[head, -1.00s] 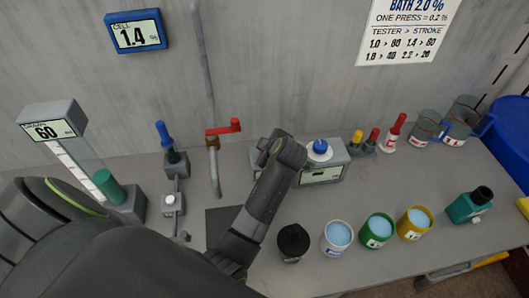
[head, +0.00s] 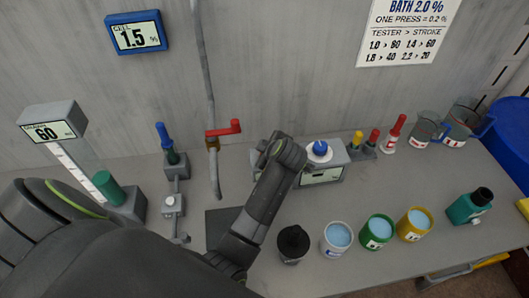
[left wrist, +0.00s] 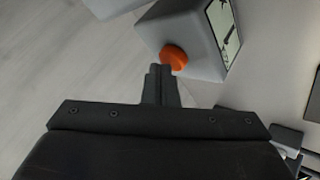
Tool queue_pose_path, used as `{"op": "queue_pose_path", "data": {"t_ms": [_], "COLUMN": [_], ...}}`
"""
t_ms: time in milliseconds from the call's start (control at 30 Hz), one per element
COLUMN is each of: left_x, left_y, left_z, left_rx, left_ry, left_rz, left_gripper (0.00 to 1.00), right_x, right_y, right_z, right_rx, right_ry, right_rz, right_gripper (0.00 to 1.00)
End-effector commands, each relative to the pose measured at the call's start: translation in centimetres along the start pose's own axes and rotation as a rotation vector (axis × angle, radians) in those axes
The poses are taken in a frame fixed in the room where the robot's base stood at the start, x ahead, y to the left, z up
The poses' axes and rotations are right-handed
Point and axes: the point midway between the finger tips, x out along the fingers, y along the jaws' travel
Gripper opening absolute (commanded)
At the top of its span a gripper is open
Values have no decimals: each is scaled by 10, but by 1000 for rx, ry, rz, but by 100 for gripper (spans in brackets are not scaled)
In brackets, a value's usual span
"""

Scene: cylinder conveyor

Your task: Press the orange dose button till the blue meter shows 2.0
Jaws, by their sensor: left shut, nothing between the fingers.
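The blue meter (head: 136,32) on the wall reads 1.5 %. The orange dose button (left wrist: 174,57) sits on the side of a grey box (left wrist: 178,28) in the left wrist view. In the head view the box (head: 327,170) has a blue knob on top, and my left arm hides the button. My left gripper (left wrist: 161,68) is shut and empty, its fingertips at the button's edge; whether they touch it I cannot tell. My right gripper is not in view.
A sign (head: 409,30) reads bath 2.0 %, one press = 0.2 %.

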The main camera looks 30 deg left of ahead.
Motion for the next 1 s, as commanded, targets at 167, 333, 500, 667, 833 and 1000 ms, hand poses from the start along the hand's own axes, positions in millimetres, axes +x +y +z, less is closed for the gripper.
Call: {"op": "queue_pose_path", "data": {"t_ms": [167,333,500,667,833,1000], "left_x": [-9,-10,-10,-14,-26,-38], "left_y": [7,7,7,10,19,28], "left_z": [-7,-7,-7,-10,-19,-28], "left_rx": [0,0,0,-1,-1,0], "left_ry": [0,0,0,0,0,0], "left_rz": [0,0,0,1,1,1], "left_gripper": [0,0,0,0,0,0], "right_x": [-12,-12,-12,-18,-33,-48], "right_y": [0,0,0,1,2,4], "right_z": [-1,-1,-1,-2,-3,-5], "right_rx": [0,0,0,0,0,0], "right_ry": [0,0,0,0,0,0], "right_rz": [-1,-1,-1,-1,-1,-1], "right_gripper": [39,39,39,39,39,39]}}
